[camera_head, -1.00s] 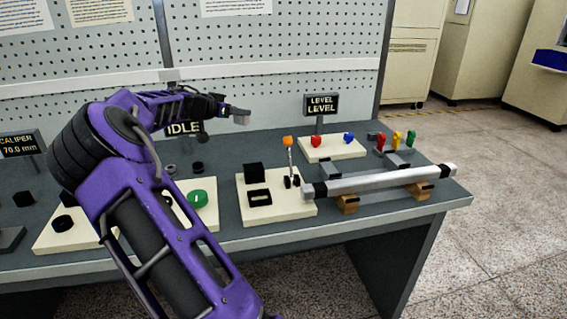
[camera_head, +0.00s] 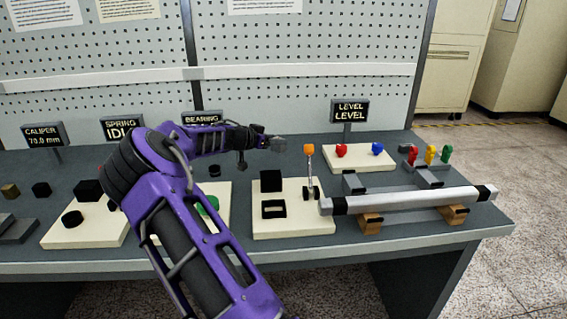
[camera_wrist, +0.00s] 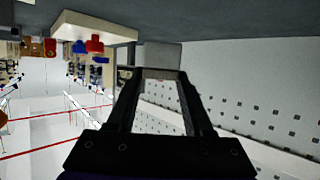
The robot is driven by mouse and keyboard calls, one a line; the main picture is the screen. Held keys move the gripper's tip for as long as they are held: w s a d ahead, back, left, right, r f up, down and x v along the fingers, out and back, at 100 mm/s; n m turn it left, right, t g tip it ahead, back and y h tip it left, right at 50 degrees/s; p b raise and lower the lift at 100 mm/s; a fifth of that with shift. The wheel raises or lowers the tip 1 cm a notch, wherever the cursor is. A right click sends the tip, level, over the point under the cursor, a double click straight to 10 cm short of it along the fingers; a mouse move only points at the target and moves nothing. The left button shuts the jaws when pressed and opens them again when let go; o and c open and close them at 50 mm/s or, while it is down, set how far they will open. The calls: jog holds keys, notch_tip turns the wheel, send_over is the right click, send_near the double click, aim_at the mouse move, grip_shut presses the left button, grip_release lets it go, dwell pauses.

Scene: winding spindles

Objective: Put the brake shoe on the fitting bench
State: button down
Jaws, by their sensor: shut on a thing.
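My gripper (camera_head: 276,143) is above the back part of the fitting bench (camera_head: 480,222), left of the orange-topped lever. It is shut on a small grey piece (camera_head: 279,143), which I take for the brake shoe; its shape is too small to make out. In the wrist view my gripper's dark fingers (camera_wrist: 160,80) reach forward with a narrow grey edge between their tips. The piece looks clear of the bench top. My purple arm hides part of the bench's left half.
A cream plate (camera_head: 320,226) with black blocks and an orange-topped lever (camera_head: 309,160) stands mid-bench. A long silver shaft (camera_head: 410,200) rests on wooden blocks at right. A cream board (camera_head: 360,163) with red and blue knobs is behind. A pegboard (camera_head: 300,45) closes the back.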

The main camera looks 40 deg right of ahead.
jog(key=shift+f, duration=2.95)
jog(key=shift+c, duration=1.5)
grip_release()
jog(key=b+v, duration=0.1)
jog(key=v, duration=1.1)
